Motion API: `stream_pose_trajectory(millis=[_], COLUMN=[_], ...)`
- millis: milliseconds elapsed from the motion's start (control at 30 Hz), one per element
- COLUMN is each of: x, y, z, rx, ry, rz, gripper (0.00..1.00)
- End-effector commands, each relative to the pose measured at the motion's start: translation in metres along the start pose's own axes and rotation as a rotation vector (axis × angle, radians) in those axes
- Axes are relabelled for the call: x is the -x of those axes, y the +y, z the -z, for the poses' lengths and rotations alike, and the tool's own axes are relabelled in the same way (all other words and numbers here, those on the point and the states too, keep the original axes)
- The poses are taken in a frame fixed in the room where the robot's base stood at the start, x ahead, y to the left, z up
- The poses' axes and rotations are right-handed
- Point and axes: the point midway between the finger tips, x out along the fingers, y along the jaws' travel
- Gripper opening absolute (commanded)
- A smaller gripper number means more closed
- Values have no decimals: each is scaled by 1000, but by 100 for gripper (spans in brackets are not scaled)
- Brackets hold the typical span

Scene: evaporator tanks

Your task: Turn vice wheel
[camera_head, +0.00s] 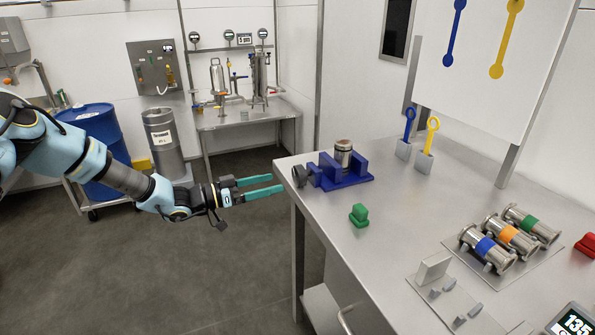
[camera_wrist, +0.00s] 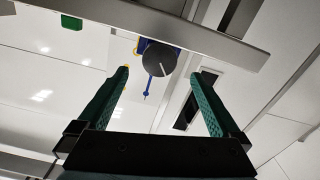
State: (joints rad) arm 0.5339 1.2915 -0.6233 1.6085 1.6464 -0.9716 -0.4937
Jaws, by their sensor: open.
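The blue vice (camera_head: 343,181) sits on the near left corner of the steel table, with a metal cylinder (camera_head: 343,152) standing between its jaws. Its dark round vice wheel (camera_head: 299,175) is on the vice's left side, at the table's edge. My gripper (camera_head: 277,185) is open and empty, just left of the wheel, with its green fingers pointing toward it. No contact with the wheel is visible.
A green block (camera_head: 359,215) lies on the table (camera_head: 400,215) near the vice. Blue and yellow wrenches (camera_head: 427,140) stand in holders behind. Several banded metal fittings (camera_head: 508,238) lie to the right. The table edge is close to my fingers.

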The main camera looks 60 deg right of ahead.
Motion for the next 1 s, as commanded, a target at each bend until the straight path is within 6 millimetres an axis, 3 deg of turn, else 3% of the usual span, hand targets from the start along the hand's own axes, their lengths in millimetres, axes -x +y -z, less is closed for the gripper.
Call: stream_pose_trajectory(millis=[200,433,867,1000], x=[-43,-76,-87,-86], y=[2,1,0,0], z=[3,2,0,0], rx=[2,-1,-1,-1], ry=[1,-1,0,0], rz=[-1,0,0,0], gripper=[100,100,100,86])
